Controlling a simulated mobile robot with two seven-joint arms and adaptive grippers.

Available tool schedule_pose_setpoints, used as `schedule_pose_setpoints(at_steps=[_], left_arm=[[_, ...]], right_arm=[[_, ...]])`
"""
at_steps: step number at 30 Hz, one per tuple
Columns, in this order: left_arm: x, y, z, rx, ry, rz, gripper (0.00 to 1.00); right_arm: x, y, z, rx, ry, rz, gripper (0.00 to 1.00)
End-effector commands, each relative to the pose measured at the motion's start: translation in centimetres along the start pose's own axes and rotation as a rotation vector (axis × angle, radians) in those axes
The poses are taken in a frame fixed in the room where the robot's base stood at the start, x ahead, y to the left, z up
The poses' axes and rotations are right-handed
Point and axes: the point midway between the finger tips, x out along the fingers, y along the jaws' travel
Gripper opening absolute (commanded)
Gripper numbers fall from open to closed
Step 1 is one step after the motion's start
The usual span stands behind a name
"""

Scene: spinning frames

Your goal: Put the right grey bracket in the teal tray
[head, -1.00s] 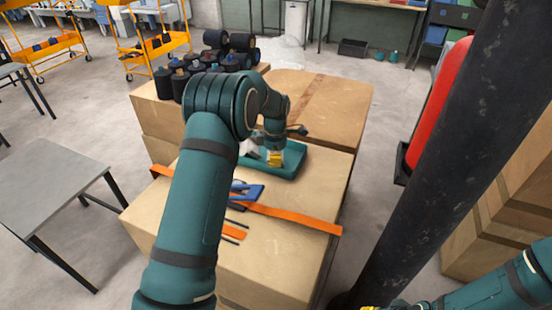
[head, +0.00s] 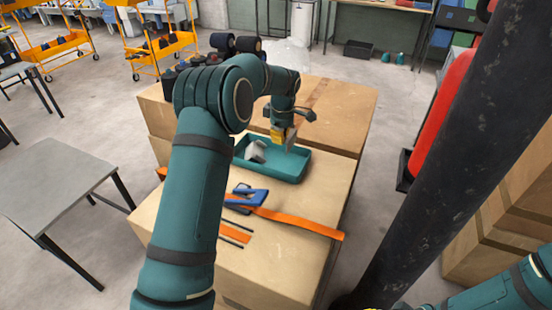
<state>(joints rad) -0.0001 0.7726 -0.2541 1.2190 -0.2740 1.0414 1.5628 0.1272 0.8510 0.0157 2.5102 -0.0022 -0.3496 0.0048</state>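A light grey bracket (head: 255,151) lies in the left part of the teal tray (head: 297,178), on the cardboard box. My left gripper (head: 284,141) hangs over the tray's far side, to the right of the bracket and apart from it. Its yellow fingertips point down with no object visible at them; the gap between them is not clear. My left arm crosses the picture and hides part of the box top. My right arm enters at the bottom right, with only a sliver of its gripper (head: 372,308) at the bottom edge. No second grey bracket is visible.
A blue item (head: 246,196) and an orange strap (head: 300,222) lie on the box in front of the tray. Dark spools (head: 222,42) stand at the back left. A black post (head: 425,165) rises at the right. A grey table (head: 62,190) stands at the left.

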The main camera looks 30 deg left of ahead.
Motion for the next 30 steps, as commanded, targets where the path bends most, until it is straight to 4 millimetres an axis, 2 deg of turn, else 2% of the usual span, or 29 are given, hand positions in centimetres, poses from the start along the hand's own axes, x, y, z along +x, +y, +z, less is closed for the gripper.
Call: schedule_pose_setpoints(at_steps=[3, 11, 18, 30], left_arm=[[2.4, -0.2, 0.1, -0.002, 0.0, -0.005, 0.0], [4.9, -0.4, 0.4, -0.004, -0.001, -0.003, 0.0], [8.5, -0.6, 0.7, -0.004, -0.001, -0.003, 0.0], [9.0, -0.6, 0.7, -0.004, 0.0, -0.001, 0.0]], right_arm=[[0.6, 0.2, 0.0, 0.0, 0.002, 0.0, 0.34], [1.0, 0.4, -0.1, -0.001, 0.005, 0.0, 0.34], [1.7, 0.6, -0.2, -0.001, 0.009, 0.001, 0.34], [1.8, 0.7, -0.2, -0.001, 0.01, 0.001, 0.34]])
